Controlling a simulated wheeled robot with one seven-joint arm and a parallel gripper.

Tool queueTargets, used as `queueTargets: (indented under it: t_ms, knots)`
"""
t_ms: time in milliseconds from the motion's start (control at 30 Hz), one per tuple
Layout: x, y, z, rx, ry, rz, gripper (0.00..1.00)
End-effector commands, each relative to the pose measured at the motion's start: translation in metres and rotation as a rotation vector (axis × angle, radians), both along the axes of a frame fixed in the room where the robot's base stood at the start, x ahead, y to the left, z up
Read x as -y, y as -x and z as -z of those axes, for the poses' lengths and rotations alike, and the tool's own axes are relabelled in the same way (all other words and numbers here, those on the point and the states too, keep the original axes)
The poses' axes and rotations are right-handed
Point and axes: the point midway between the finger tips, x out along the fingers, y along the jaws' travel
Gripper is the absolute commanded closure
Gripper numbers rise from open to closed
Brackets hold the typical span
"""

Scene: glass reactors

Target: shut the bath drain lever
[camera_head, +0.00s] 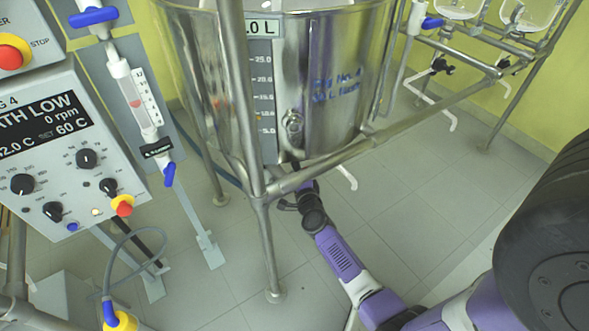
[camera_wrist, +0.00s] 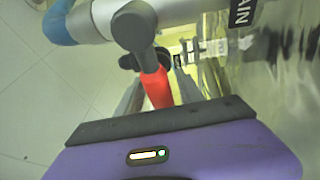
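The bath drain lever (camera_wrist: 157,88) is a red handle on a dark valve body (camera_wrist: 135,28), seen in the wrist view. It points down the picture, toward my gripper. My gripper (camera_wrist: 158,88) has one grey finger on each side of the lever, and the fingers are spread. Whether either finger touches the lever I cannot tell. In the head view my gripper (camera_head: 296,196) is under the steel bath (camera_head: 340,80), by the frame rail. The lever is hidden there.
A grey pipe with a blue hose (camera_wrist: 60,22) runs past the valve. A partly seen label (camera_wrist: 243,12) reads "AIN". Frame rails (camera_head: 330,162) and legs (camera_head: 268,245) stand close to my arm. A control panel (camera_head: 60,150) is at left. Open floor (camera_head: 430,200) lies at right.

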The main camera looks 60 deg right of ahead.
Motion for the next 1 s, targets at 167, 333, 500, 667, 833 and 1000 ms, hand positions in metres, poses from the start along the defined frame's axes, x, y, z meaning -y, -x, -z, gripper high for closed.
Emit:
queueTargets:
  t_ms: [167,333,500,667,833,1000]
  knots:
    - [-0.002,0.002,-0.001,0.000,0.001,0.000,0.56]
    - [-0.017,0.015,-0.005,-0.003,0.001,-0.001,0.56]
    - [-0.038,0.033,-0.009,-0.004,0.000,0.000,0.56]
    - [-0.053,0.046,-0.011,-0.001,0.000,0.000,0.56]
    - [-0.058,0.050,-0.012,0.000,0.000,0.000,0.56]
    - [-0.059,0.050,-0.012,0.001,0.001,0.000,0.56]
